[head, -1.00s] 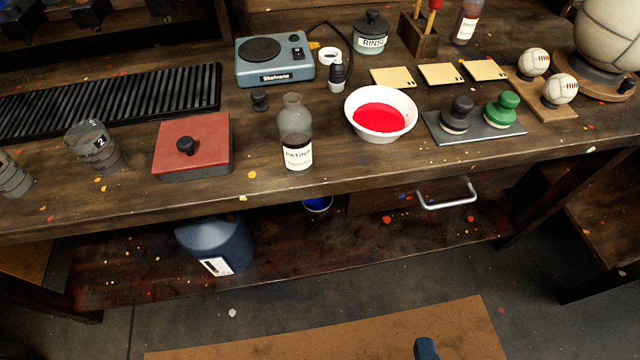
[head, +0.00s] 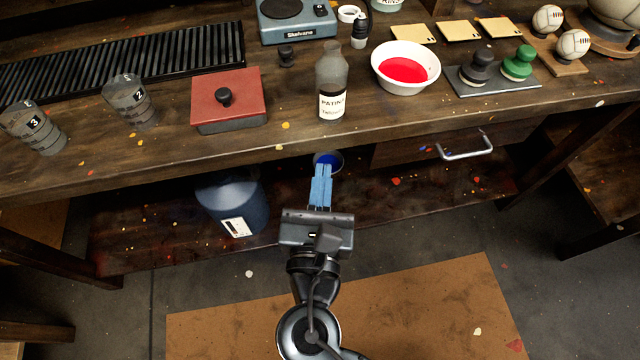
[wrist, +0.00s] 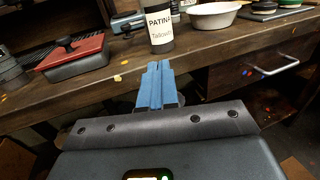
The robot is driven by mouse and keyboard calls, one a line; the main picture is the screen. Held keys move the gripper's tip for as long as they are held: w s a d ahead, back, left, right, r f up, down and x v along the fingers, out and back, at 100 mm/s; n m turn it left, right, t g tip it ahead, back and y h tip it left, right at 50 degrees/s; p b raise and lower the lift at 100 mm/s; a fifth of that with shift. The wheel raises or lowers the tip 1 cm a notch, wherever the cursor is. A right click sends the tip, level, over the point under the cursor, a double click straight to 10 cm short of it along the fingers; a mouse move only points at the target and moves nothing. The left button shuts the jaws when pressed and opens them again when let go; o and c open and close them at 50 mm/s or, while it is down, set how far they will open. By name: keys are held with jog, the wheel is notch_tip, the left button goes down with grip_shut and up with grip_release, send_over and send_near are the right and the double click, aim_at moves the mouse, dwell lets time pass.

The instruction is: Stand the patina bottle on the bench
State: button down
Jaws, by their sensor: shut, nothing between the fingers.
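The patina bottle (head: 331,84) stands upright on the bench (head: 250,141), near its front edge. It is a grey, see-through bottle with a white label, and the wrist view shows its lower part and label (wrist: 159,27). My gripper (head: 321,170) is in front of the bench, with its blue fingers together and empty. In the head view the fingertips lie below the bottle and apart from it. In the wrist view the closed fingers (wrist: 156,70) point toward the bottle's base, with a gap between.
A red-lidded box (head: 227,98) stands left of the bottle, and a white bowl of red liquid (head: 405,68) stands right. Cups (head: 130,101) are further left. A drawer handle (head: 466,147) juts from the front. A blue container (head: 231,203) sits on the lower shelf.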

aim_at(330, 116)
jog(key=w, duration=0.5)
jog(key=w+p, duration=0.1)
jog(key=w, duration=0.4)
jog(key=shift+d, duration=0.2)
jog(key=shift+w, duration=1.75)
jog(key=shift+s, duration=0.1)
